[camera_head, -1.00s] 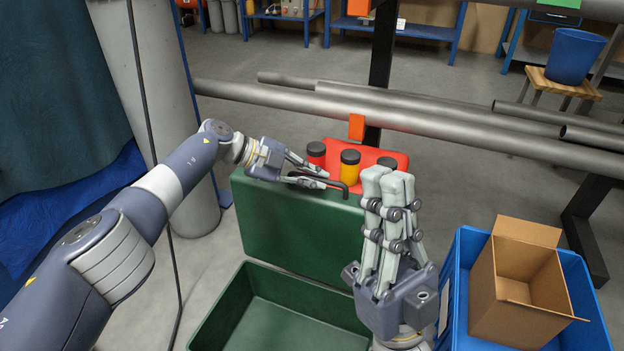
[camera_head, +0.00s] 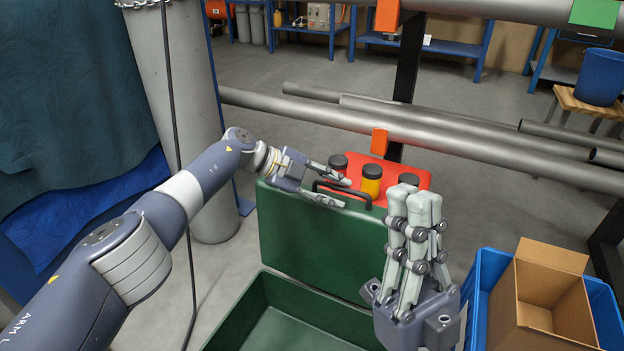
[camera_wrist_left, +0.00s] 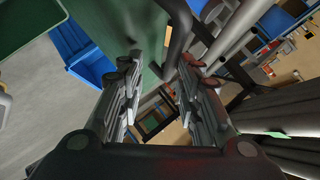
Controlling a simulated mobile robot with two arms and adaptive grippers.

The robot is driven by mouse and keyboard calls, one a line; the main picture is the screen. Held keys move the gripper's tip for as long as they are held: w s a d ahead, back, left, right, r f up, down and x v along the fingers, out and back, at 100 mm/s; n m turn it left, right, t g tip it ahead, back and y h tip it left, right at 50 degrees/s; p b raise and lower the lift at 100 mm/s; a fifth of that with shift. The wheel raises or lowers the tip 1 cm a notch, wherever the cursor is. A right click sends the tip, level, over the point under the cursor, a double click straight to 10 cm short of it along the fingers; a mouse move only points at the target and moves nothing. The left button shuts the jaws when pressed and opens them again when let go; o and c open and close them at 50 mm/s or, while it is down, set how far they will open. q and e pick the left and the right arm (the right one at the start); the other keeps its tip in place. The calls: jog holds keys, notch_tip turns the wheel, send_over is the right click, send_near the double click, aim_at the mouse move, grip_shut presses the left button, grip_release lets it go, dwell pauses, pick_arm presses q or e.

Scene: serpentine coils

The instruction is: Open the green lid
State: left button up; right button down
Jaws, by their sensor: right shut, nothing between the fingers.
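The green lid (camera_head: 318,245) stands upright at the back of the green box (camera_head: 255,310), whose open inside shows in front of it. A dark handle (camera_head: 360,187) sits on the lid's upper edge. My left gripper (camera_head: 346,193) is at the handle with its fingers apart. In the left wrist view the left fingers (camera_wrist_left: 158,88) are spread, and the dark handle (camera_wrist_left: 178,42) shows beyond their tips, with no clear contact. My right gripper (camera_head: 412,194) is shut and empty, pointing up in front of the lid's right side.
Black-capped jars, including a yellow one (camera_head: 370,183), stand by a red surface (camera_head: 412,172) behind the lid. A blue crate (camera_head: 480,290) holding an open cardboard box (camera_head: 555,300) is at right. Grey pipes (camera_head: 460,140) cross behind.

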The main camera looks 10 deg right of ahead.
pick_arm(q)
jog(key=v, duration=1.1)
jog(key=shift+a+r, duration=0.25)
jog(key=shift+a, duration=0.05)
